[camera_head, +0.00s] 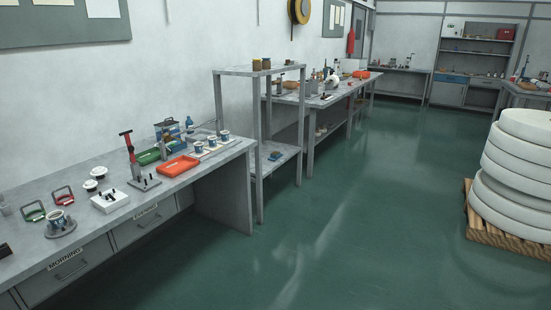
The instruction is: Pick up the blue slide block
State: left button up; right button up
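No blue slide block can be told for certain at this distance. A small blue item (275,155) lies on the lower shelf of the grey shelf stand; its shape is too small to make out. A blue box-like item (168,129) stands at the back of the near bench, with a blue bottle (189,123) to its right. Neither of my grippers shows in the head view.
The near grey bench (215,168) along the left wall holds a red-handled press (128,148), an orange tray (178,166), a green tray (148,157) and several cups. The grey shelf stand (260,190) is beyond it. White stacked rolls (515,180) stand on a pallet at right. The green floor between is clear.

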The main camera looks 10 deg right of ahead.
aim_at(274, 156)
jog(key=i+l+z, duration=0.35)
jog(key=i, duration=0.25)
jog(key=i+l+z, duration=0.3)
jog(key=i, duration=0.7)
jog(key=i+z, duration=0.35)
jog(key=i, duration=0.7)
jog(key=i+l+u, duration=0.1)
jog(key=i+u, duration=0.15)
jog(key=i, duration=0.3)
jog(key=i+l+u, duration=0.3)
jog(key=i, duration=0.2)
jog(key=i+l+u, duration=0.25)
jog(key=i, duration=0.3)
